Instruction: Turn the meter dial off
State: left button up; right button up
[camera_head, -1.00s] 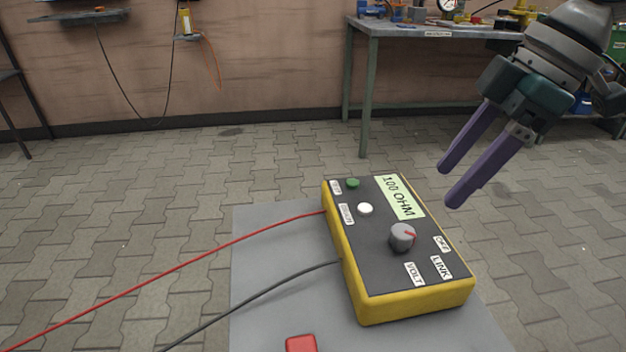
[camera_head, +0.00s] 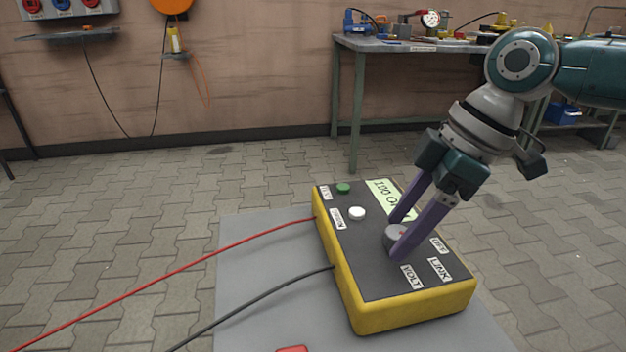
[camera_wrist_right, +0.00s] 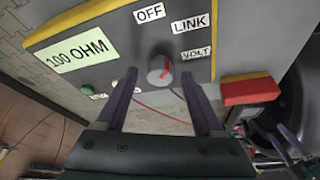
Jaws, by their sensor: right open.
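The yellow meter (camera_head: 416,309) with a dark face lies on a grey surface, its display reading 100 OHM in the right wrist view (camera_wrist_right: 77,56). Its grey dial (camera_head: 391,236) is partly hidden behind my right gripper's fingers. In the right wrist view the dial (camera_wrist_right: 159,71) has a red pointer, with OFF, LINK and VOLT labels around it. My right gripper (camera_head: 396,238) is open, its purple fingers on either side of the dial; I cannot tell if they touch it.
A red lead (camera_head: 180,264) and a black lead (camera_head: 255,301) run from the meter's left side. A red object (camera_head: 292,349) is at the bottom edge. A workbench (camera_head: 400,45) with tools stands behind. The paved floor on the left is clear.

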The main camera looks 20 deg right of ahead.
grip_shut()
dwell(0.3)
jog(key=shift+n, duration=0.3)
jog(key=n+g+b, duration=0.1)
jog(key=n, duration=0.2)
jog(key=shift+w+f+y+b, duration=0.1)
jog(key=shift+w+y+b, duration=0.05)
jog(key=shift+y+b, duration=0.25)
jog(key=shift+w+n+g+b, duration=0.1)
jog(key=shift+n+g+b, duration=0.6)
jog(key=shift+n, duration=0.65)
jog(key=shift+n+g+b, duration=0.5)
jog(key=shift+n+b, duration=0.4)
jog(key=shift+n, duration=0.45)
grip_release()
